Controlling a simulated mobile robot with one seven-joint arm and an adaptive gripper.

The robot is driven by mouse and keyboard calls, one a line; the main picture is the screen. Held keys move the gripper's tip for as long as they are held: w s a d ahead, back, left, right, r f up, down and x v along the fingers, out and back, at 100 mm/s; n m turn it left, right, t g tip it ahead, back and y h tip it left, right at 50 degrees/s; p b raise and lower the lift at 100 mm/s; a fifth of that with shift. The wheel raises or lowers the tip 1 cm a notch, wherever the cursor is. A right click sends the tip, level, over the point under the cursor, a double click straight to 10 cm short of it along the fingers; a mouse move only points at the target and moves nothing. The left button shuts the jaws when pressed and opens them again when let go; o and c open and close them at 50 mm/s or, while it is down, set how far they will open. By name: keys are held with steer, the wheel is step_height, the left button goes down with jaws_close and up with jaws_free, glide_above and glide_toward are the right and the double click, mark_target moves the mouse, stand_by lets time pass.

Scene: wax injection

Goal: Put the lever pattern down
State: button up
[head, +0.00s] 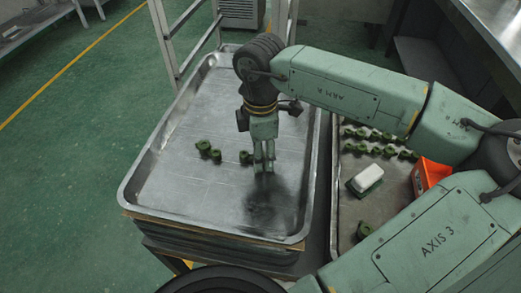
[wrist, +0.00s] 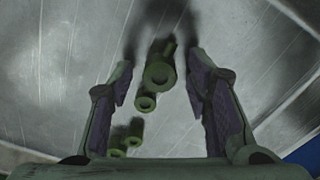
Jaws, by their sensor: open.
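A green lever pattern (head: 246,157) lies on the bare metal of the left tray (head: 190,197). In the wrist view, the lever pattern (wrist: 156,78) shows its two round ends, one larger than the other, between my fingers with a gap on either side. My gripper (head: 263,168) points down over the tray and hides part of the pattern in the head view. In the wrist view its two fingers (wrist: 168,85) stand apart. A second lever pattern (head: 209,150) lies to the left on the same tray. It also shows at the lower left in the wrist view (wrist: 127,138).
A second tray (head: 341,215) on the right holds several green patterns (head: 382,142), a white-topped block (head: 366,180) and an orange bin (head: 429,174). The left tray has a raised rim. Its front and left parts are clear. A metal frame (head: 164,45) stands behind it.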

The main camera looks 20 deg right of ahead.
step_height(320, 180, up, 12)
steer(key=p, duration=0.6)
steer(key=shift+r, duration=0.15)
